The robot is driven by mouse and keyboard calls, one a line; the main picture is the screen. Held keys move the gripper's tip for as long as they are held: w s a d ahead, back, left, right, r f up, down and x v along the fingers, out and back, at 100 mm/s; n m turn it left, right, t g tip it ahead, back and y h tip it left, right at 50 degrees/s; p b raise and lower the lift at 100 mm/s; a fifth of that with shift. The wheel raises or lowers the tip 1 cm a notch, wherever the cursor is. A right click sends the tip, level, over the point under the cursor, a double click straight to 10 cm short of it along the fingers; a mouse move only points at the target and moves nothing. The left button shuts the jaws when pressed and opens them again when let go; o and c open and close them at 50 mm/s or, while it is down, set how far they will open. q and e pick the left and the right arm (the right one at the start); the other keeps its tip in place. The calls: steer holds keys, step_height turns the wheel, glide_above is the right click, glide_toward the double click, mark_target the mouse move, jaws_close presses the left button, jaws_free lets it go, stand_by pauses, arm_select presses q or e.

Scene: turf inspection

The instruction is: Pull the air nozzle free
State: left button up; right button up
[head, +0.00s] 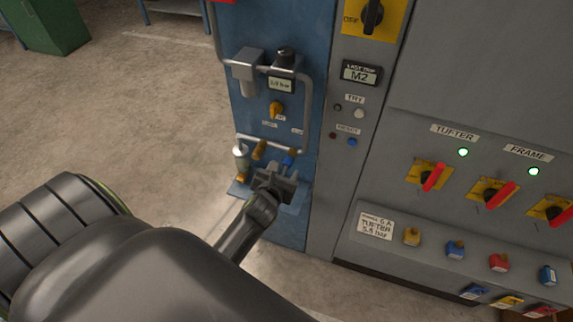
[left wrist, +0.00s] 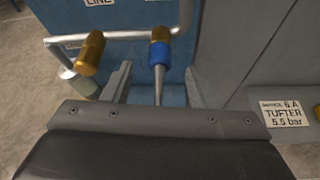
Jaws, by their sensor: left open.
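The air nozzle, a blue piece with a thin grey tapered stem, hangs below a brass fitting (left wrist: 160,33) on the blue panel. In the left wrist view the nozzle (left wrist: 159,54) is between the two fingers of my left gripper (left wrist: 157,86), with a gap on each side. In the head view the blue part of the nozzle (head: 289,159) shows just above my left gripper (head: 274,181), which hides its stem. My left gripper is open and holds nothing. My right gripper is not in view.
A second brass fitting (left wrist: 90,53) sits just left of the nozzle, with a grey pipe (left wrist: 110,36) running behind. A regulator with a gauge (head: 281,84) is above. The grey cabinet (head: 460,90) with switches stands right. Open floor (head: 120,110) lies left.

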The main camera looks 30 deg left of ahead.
mark_target(287, 166)
arm_select(q)
steer(key=shift+x, duration=2.15)
steer(key=c, duration=1.1)
